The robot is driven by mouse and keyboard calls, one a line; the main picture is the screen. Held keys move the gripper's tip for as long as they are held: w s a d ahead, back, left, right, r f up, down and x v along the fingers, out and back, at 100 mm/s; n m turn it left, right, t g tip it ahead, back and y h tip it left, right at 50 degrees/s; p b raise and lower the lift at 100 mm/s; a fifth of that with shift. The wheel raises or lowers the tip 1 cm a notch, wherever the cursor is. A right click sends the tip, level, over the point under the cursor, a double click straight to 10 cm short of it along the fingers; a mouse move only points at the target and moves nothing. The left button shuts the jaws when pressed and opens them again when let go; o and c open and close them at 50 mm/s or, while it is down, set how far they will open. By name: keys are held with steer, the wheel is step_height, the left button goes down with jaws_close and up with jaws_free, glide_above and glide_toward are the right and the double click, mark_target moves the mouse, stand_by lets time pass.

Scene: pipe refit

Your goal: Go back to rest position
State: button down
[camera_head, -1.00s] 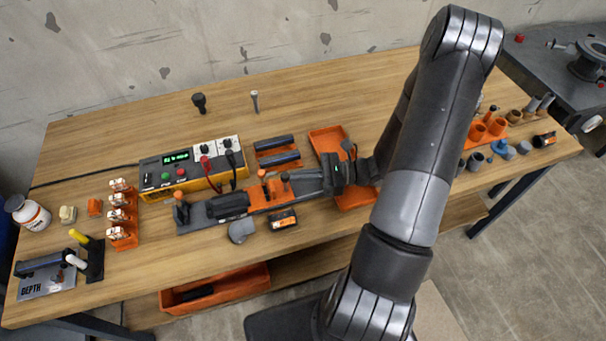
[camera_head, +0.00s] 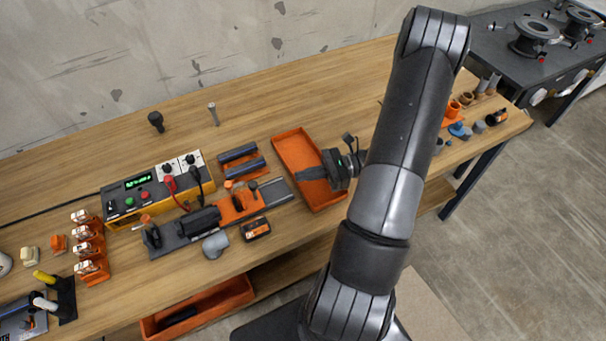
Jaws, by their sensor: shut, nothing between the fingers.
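My gripper (camera_head: 312,173) is shut and empty. It points left and sits over the orange tray (camera_head: 287,147) on the wooden workbench. My arm rises on the right side of the view and hides part of the bench behind it. The orange and black clamp fixture (camera_head: 236,206) lies to the left of the gripper, apart from it, with a dark cylinder on its rail.
A yellow meter box (camera_head: 150,203) with red and black leads stands left of the fixture. Orange holders (camera_head: 90,250) are further left. An orange bin (camera_head: 205,305) sits on the lower shelf. A dark table (camera_head: 500,60) with flanges is at the back right.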

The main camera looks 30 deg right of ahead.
stand_by(0.3)
steer(key=s+a+r+n+h, duration=0.3)
steer(key=r+n+h, duration=0.3)
steer(key=r+n, duration=0.1)
steer(key=s+a+r+n+t+h, duration=0.1)
steer(key=s+a+r+n+h, duration=0.2)
steer(key=r, duration=0.7)
steer(key=s+a+r+n+h, duration=0.4)
steer(key=r+n+h, duration=0.4)
steer(key=r+n, duration=0.1)
steer(key=shift+a+n+t+h, duration=0.15)
steer(key=shift+n+t+h, duration=0.15)
steer(key=shift+n, duration=0.5)
